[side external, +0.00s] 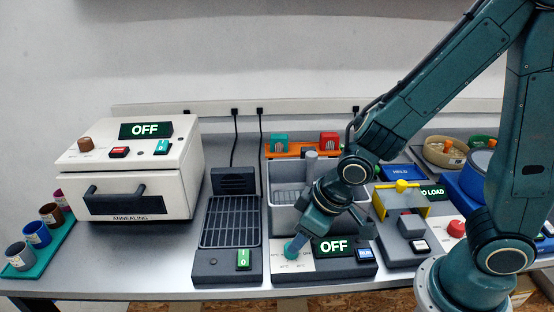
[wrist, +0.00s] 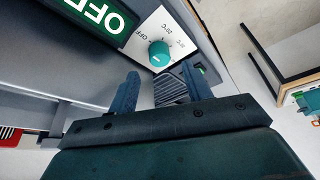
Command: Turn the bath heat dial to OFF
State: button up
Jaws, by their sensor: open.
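The bath heat dial is a teal round knob (wrist: 159,53) on a white panel with temperature marks and an OFF mark. A pale pointer line shows on it, but I cannot tell exactly which mark it meets. In the side view the dial (side external: 290,250) is partly hidden by my gripper. The bath's display (side external: 333,246) beside it reads OFF and also shows in the wrist view (wrist: 97,14). My gripper (wrist: 160,75) is open and empty, its fingers pointing at the dial, which appears between and just beyond the tips. I cannot tell whether they touch it.
The grey bath basin (side external: 284,206) stands behind the panel. To its left is a black rack unit (side external: 230,222) with a green switch, then a white annealing oven (side external: 130,170) reading OFF. A grey unit with a yellow part (side external: 403,200) stands close on the right.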

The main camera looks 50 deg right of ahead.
jog(key=v, duration=0.9)
jog(key=shift+s, duration=0.1)
dwell(0.5)
jog(key=s+d+r+m+t+h, duration=0.1)
jog(key=s+d+r+m, duration=0.2)
jog(key=s+d+r, duration=0.5)
jog(key=shift+s+d+r, duration=0.25)
jog(key=shift+d+r, duration=0.55)
jog(key=shift+d, duration=0.25)
